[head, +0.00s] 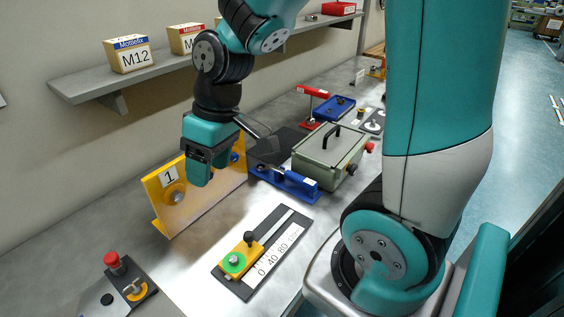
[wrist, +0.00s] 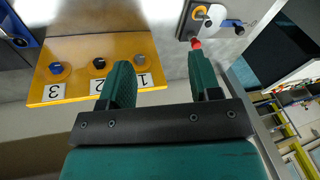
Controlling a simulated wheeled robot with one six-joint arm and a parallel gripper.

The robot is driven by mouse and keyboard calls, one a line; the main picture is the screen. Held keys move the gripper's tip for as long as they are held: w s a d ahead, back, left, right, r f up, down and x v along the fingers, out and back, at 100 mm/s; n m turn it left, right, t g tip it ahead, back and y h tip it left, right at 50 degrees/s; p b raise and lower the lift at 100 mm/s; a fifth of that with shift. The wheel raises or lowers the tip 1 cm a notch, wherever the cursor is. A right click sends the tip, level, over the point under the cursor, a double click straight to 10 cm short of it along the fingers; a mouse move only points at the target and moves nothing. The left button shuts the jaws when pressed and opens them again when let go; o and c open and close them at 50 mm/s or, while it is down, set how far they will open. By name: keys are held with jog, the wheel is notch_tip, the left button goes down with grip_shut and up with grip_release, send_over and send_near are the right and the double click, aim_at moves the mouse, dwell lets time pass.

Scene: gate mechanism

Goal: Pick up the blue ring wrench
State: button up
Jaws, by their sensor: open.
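I cannot pick out a ring wrench for certain. A small blue item (wrist: 233,23), its shape too small to read, lies near the top of the wrist view, beside the red-button unit. My gripper (wrist: 159,68) is open, with nothing between its fingers. In the head view my gripper (head: 200,165) points down in front of the yellow numbered panel, above the bench. The wrist view shows the panel (wrist: 115,52) left of the fingers, with round blue, orange-dark and grey fittings by labels 3, 2 and 1.
The yellow panel (head: 205,197) stands upright near the wall. A blue-based fixture (head: 285,180) and green box (head: 328,156) stand to its right. A scaled slide (head: 262,250) lies in front. A red-button unit (head: 127,285) sits front left. A shelf (head: 155,74) runs above.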

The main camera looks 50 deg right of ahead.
jog(key=w+d+m+h+p, duration=0.1)
jog(key=w+d+p, duration=0.2)
jog(key=d, duration=0.4)
jog(key=w+d+m+p, duration=0.1)
jog(key=w+d+p, duration=0.2)
jog(key=d, duration=0.3)
jog(key=m+g+h+b, duration=0.1)
jog(key=h+b, duration=0.1)
jog(key=b, duration=0.2)
send_over(300, 177)
notch_tip(300, 177, down, 18)
jog(key=shift+a+r, duration=0.1)
jog(key=shift+r, duration=0.05)
notch_tip(300, 177, down, 5)
jog(key=b, duration=0.4)
jog(key=shift+f, duration=0.2)
jog(key=shift+r, duration=0.1)
grip_shut()
